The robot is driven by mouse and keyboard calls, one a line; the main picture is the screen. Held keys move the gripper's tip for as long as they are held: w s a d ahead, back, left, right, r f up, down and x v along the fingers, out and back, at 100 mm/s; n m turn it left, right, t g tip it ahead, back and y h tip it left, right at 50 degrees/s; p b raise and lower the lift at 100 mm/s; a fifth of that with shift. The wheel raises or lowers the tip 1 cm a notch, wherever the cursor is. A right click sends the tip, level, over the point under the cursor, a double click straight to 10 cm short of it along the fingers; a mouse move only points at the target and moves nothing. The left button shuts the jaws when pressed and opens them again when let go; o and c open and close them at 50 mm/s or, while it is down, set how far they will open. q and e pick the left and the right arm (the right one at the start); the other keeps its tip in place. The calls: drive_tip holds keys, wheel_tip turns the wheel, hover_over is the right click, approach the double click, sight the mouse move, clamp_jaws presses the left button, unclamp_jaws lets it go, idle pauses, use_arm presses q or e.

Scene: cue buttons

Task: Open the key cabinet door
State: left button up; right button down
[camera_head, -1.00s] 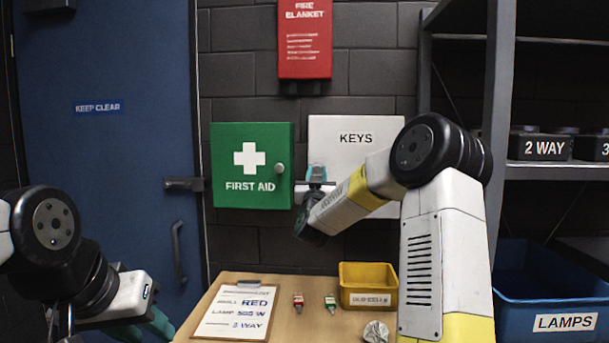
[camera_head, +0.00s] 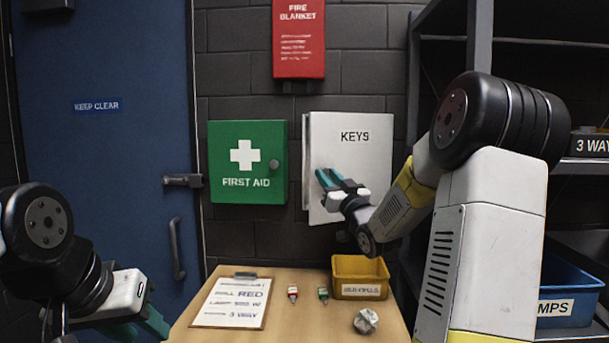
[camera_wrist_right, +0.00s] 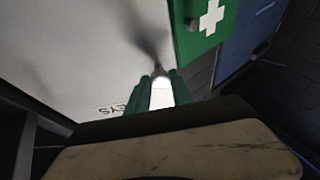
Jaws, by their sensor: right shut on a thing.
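The white key cabinet door (camera_head: 358,160), marked KEYS, is on the wall right of the green first aid box. Its left edge stands a little out from the cabinet body (camera_head: 306,160), so it is slightly ajar. My right gripper (camera_head: 325,178) is at the door's left side, its teal fingers shut on the door knob, which they mostly hide. In the right wrist view the gripper (camera_wrist_right: 160,80) is close against the pale door face (camera_wrist_right: 75,50), with the knob (camera_wrist_right: 158,70) at its fingertips. My left gripper (camera_head: 152,323) hangs low at the left, away from the cabinet; its fingers are partly out of view.
The first aid box (camera_head: 245,190) is just left of the cabinet. A shelf rack (camera_head: 480,50) stands at the right.

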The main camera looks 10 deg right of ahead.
drive_tip(key=shift+s+d+n+g+y, duration=0.25)
drive_tip(key=shift+s+d+n+y, duration=0.15)
drive_tip(key=shift+s+y, duration=0.35)
drive_tip(key=shift+s+d+n+g+y, duration=0.2)
drive_tip(key=shift+s+d+n+y, duration=0.2)
drive_tip(key=shift+s+y, duration=0.35)
drive_tip(key=shift+s+d+n+g+y, duration=0.35)
drive_tip(key=shift+s+y, duration=0.25)
drive_tip(key=shift+s, duration=0.2)
drive_tip(key=c, duration=1.1)
unclamp_jaws()
drive_tip(key=shift+c, duration=0.2)
drive_tip(key=shift+d, duration=0.1)
drive_tip(key=v, duration=0.7)
drive_tip(key=shift+s+f, duration=0.25)
drive_tip(key=shift+s, duration=0.05)
